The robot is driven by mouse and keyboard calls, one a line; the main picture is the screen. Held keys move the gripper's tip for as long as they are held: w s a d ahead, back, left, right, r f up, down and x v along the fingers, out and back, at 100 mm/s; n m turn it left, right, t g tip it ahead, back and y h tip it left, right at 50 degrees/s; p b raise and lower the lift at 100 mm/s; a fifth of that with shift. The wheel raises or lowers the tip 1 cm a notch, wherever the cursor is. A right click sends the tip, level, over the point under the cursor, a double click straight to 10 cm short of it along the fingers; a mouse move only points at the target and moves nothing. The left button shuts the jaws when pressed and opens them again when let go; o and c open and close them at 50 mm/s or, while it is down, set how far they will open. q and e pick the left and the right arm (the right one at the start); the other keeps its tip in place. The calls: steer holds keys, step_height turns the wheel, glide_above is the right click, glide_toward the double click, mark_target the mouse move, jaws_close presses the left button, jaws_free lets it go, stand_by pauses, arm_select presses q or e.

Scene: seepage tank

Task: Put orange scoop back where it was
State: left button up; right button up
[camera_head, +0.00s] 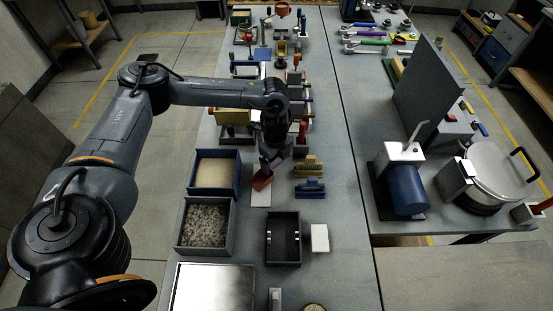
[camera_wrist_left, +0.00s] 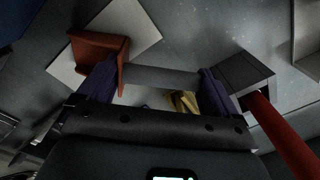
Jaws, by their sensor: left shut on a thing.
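The orange scoop (camera_head: 262,180) is at the fingertips of my left gripper (camera_head: 268,162), above or against a pale square pad (camera_head: 260,200). In the left wrist view the scoop's orange-red part (camera_wrist_left: 100,46) shows beside one dark finger, over the same pad (camera_wrist_left: 132,22). My left gripper (camera_wrist_left: 157,86) is shut on the scoop, with a grey bar spanning between its spread fingers. I cannot tell whether the scoop touches the pad. My right gripper is out of view.
A blue bin of sand (camera_head: 214,172) and a bin of gravel (camera_head: 205,224) stand to the left. Yellow (camera_head: 308,168) and blue (camera_head: 310,188) blocks lie to the right. A red-handled tool (camera_wrist_left: 285,135) is close to the gripper. A dark tray (camera_head: 284,239) stands in front.

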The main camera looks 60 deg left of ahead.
mark_target(276, 161)
arm_select(q)
steer(key=shift+f, duration=0.1)
steer(key=o, duration=0.9)
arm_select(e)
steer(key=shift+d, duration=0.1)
arm_select(q)
steer(key=shift+r, duration=0.35)
arm_select(e)
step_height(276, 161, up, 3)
steer(key=p, duration=0.3)
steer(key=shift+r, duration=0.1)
arm_select(q)
steer(key=shift+s+r+p, duration=0.15)
steer(key=shift+r+p, duration=0.15)
steer(key=shift+r, duration=2.6)
steer(key=shift+s+r+p, duration=0.1)
steer(key=shift+r+p, duration=0.2)
steer(key=shift+r, duration=2.55)
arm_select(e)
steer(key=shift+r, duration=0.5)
